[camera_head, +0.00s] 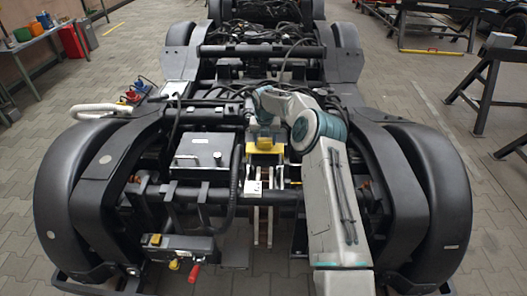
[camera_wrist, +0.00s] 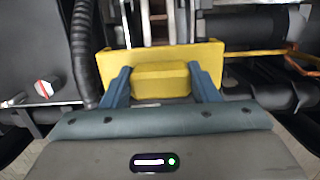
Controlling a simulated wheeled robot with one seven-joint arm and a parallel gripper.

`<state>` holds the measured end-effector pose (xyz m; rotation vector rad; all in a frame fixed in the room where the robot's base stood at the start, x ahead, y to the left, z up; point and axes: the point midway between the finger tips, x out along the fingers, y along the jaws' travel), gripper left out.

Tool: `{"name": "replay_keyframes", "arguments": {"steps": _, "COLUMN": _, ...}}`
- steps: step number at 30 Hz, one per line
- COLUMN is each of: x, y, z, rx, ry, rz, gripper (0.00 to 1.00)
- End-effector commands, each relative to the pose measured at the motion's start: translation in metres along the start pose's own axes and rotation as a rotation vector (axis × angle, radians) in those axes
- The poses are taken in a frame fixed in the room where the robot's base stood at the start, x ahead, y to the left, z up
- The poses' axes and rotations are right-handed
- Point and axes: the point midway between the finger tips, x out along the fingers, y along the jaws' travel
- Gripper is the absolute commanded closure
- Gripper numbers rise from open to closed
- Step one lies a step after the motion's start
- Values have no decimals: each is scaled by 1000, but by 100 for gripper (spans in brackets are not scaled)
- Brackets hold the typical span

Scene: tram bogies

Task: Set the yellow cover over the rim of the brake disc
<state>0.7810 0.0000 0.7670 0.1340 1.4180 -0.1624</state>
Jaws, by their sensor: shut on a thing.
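The yellow cover (camera_head: 264,147) is a block with a wide plate, in the middle of the nearer bogie. In the wrist view the cover (camera_wrist: 160,57) lies across the picture, its raised block between my two blue-grey fingers. My gripper (camera_wrist: 159,76) is shut on that block. What looks like the brake disc (camera_head: 263,218) shows edge-on as upright, pale metal bands below the cover in the head view. In the wrist view the disc (camera_wrist: 155,22) appears just beyond the cover's far edge. The cover hides the part behind it, so I cannot tell whether they touch.
A dark box (camera_head: 202,152) and a ribbed black hose (camera_wrist: 84,45) lie close to the left of the cover. Dark cross tubes (camera_wrist: 250,27) and an orange-brown cable (camera_wrist: 262,53) are on the right. A control box with a red handle (camera_head: 194,272) sits at the front left.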

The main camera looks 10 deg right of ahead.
Motion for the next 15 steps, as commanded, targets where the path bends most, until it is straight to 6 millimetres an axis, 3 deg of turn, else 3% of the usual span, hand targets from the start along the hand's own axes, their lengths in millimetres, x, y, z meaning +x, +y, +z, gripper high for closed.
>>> {"name": "replay_keyframes", "arguments": {"steps": 1, "x": 20, "y": 0, "z": -3, "rx": 0, "ry": 0, "rz": 0, "gripper": 72}}
{"name": "replay_keyframes", "arguments": {"steps": 4, "x": 34, "y": 0, "z": -5, "rx": 0, "ry": 1, "rz": 0, "gripper": 72}}
{"name": "replay_keyframes", "arguments": {"steps": 15, "x": 42, "y": 0, "z": -7, "rx": 1, "ry": 0, "rz": 1, "gripper": 72}}
